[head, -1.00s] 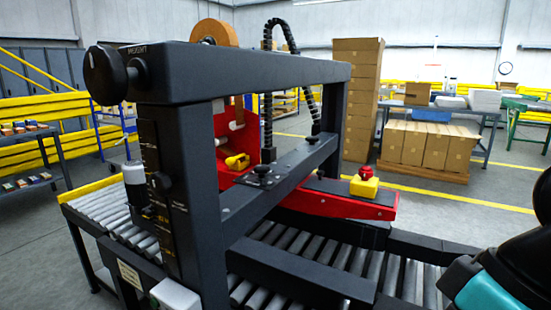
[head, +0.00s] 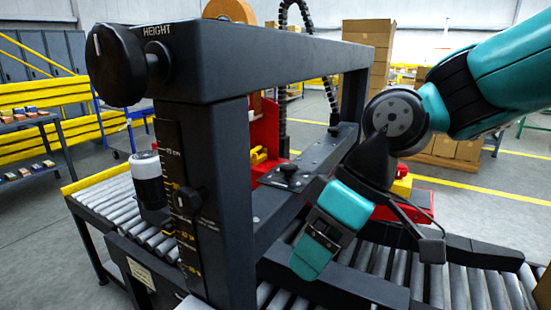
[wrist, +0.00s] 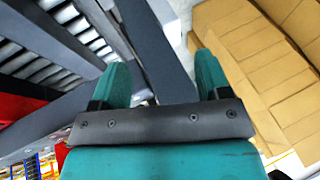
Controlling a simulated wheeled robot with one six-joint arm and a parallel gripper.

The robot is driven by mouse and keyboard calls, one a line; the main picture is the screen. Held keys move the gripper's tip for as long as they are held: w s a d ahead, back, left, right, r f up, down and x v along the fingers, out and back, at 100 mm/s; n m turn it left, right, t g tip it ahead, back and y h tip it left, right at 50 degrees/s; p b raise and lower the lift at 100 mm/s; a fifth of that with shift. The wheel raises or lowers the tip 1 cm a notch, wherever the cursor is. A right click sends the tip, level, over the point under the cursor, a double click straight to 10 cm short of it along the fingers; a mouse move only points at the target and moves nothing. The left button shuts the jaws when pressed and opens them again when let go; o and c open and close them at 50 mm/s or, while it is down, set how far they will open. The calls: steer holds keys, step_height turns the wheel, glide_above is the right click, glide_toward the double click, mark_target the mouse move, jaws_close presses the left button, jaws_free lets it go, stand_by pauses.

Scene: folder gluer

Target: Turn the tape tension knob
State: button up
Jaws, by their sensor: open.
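No knob in the head view carries a readable tape tension label. A big black knob (head: 117,65) sits on the frame's top left corner beside the word HEIGHT. A small black knob (head: 188,201) is on the scale column. Another black knob (head: 287,170) sits on the crossbar's plate. A yellow part (head: 259,156) shows by the red tape head, below the tape roll (head: 230,10). My gripper (head: 308,264) points down and left, right of the column and in front of the crossbar. The wrist view shows its teal fingers (wrist: 160,65) apart, with nothing held between them.
The black machine frame (head: 255,60) spans the roller conveyor (head: 455,285). A white and black cylinder (head: 148,180) stands left of the column. A red beam with a yellow box (head: 402,184) is partly behind my arm. Stacked cartons (wrist: 262,60) show in the wrist view.

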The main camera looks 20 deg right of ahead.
steer(key=w+d+r+n+t+y+p, duration=0.1)
steer(key=w+d+r+n+y+p, duration=0.25)
steer(key=w, duration=0.85)
steer(key=n+t+y+p, duration=0.1)
steer(key=t+y+p, duration=0.1)
steer(key=t+y, duration=0.15)
glide_toward(292, 165)
steer(key=shift+t, duration=0.35)
steer(key=p+x, duration=0.2)
steer(key=x, duration=0.7)
steer(key=shift+s+f, duration=0.1)
steer(key=shift+s, duration=0.1)
steer(key=c, duration=0.9)
